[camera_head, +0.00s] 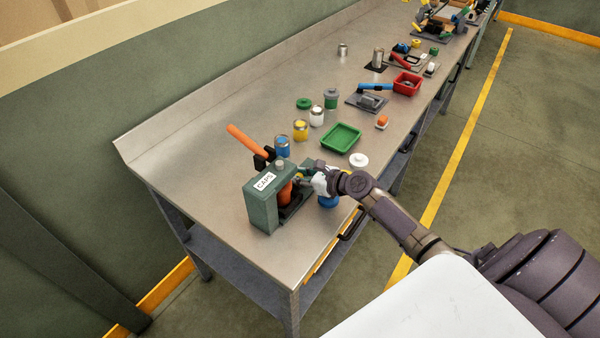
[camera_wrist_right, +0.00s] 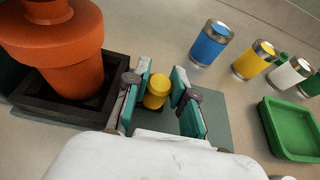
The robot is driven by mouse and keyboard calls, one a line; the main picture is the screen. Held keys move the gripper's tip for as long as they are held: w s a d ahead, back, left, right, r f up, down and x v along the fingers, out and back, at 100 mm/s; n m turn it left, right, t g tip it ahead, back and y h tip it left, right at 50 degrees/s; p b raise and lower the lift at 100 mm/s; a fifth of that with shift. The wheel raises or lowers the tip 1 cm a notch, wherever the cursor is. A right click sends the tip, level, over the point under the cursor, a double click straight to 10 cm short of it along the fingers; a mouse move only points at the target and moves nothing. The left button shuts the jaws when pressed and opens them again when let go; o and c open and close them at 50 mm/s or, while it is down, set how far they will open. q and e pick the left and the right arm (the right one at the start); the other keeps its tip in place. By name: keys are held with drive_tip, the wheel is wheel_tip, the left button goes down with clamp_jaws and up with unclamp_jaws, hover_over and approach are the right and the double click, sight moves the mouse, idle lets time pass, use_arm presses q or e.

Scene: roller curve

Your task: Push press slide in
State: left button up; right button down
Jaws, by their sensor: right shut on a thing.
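The green press (camera_head: 262,206) with a "CAPS" label stands at the near end of the bench, its orange lever (camera_head: 246,139) raised at a slant. In the right wrist view, its orange ram (camera_wrist_right: 62,50) sits over a dark slide tray (camera_wrist_right: 45,108); I cannot tell whether they touch. My right gripper (camera_wrist_right: 161,98) is at the press's right side, with its teal fingers shut on a yellow knob (camera_wrist_right: 156,90). The gripper (camera_head: 308,174) and arm partly hide the slide in the head view. My left gripper is not in view.
A green tray (camera_head: 341,138), a white round lid (camera_head: 358,160) and several coloured cans, including a blue one (camera_wrist_right: 211,43), stand behind the gripper. A blue object (camera_head: 328,201) is partly under my wrist. The bench is bare left of the press.

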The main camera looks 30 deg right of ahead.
drive_tip(key=c, duration=1.4)
unclamp_jaws()
drive_tip(key=shift+s+a+f, duration=0.1)
drive_tip(key=shift+a+f, duration=0.05)
drive_tip(key=shift+a, duration=0.1)
drive_tip(key=shift+o, duration=0.9)
drive_tip(key=shift+a, duration=0.1)
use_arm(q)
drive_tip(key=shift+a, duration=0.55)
use_arm(e)
drive_tip(key=v, duration=1.2)
